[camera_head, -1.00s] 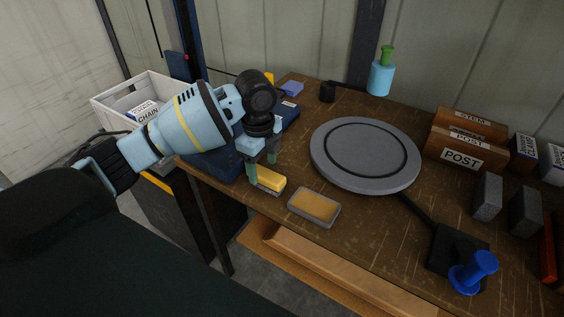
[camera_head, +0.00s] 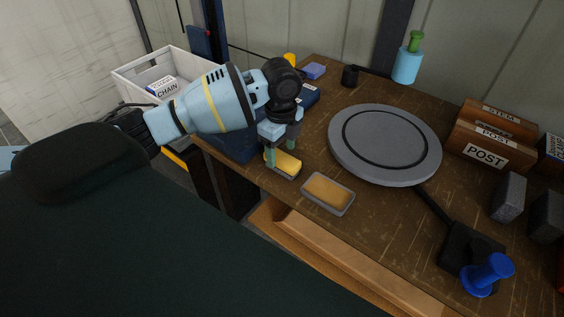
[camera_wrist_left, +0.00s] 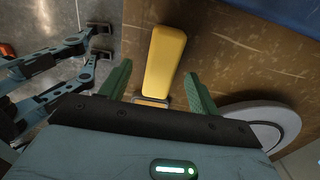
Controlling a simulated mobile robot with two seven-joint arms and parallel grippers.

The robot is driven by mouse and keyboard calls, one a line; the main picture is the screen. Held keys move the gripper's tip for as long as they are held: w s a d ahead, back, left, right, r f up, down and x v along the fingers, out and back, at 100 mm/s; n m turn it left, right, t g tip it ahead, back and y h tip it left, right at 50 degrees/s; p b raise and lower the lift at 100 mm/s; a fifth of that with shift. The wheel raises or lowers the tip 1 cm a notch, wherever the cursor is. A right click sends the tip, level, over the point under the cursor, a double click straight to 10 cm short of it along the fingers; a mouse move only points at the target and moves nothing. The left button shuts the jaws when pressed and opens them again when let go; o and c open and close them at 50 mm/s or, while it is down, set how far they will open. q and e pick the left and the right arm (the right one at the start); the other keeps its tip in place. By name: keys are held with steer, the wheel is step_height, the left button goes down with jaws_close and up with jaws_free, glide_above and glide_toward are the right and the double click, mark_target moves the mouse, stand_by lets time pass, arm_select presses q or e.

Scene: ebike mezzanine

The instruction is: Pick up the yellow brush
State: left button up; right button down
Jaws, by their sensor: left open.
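The yellow brush (camera_head: 286,164) lies on the brown workbench (camera_head: 300,235) near its front edge. It has a yellow block top and a darker underside. My left gripper (camera_head: 281,152) is open, pointing down just above and around the brush, and partly covers its far end. In the left wrist view the yellow brush (camera_wrist_left: 163,62) lies lengthwise between the two green fingers of the left gripper (camera_wrist_left: 158,80), with a gap on each side. I cannot tell if a finger touches it.
A grey tray with a tan filling (camera_head: 327,194) lies right of the brush. A round grey turntable (camera_head: 385,178) stands behind it. A dark blue case (camera_head: 225,145) is close on the left, beyond it a white bin (camera_head: 135,88). A blue-green bottle (camera_head: 406,66) stands at the back.

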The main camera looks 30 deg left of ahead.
mark_target(282, 157)
arm_select(q)
steer(key=shift+w+f, duration=0.1)
steer(key=shift+f, duration=1.65)
steer(key=c, duration=1.1)
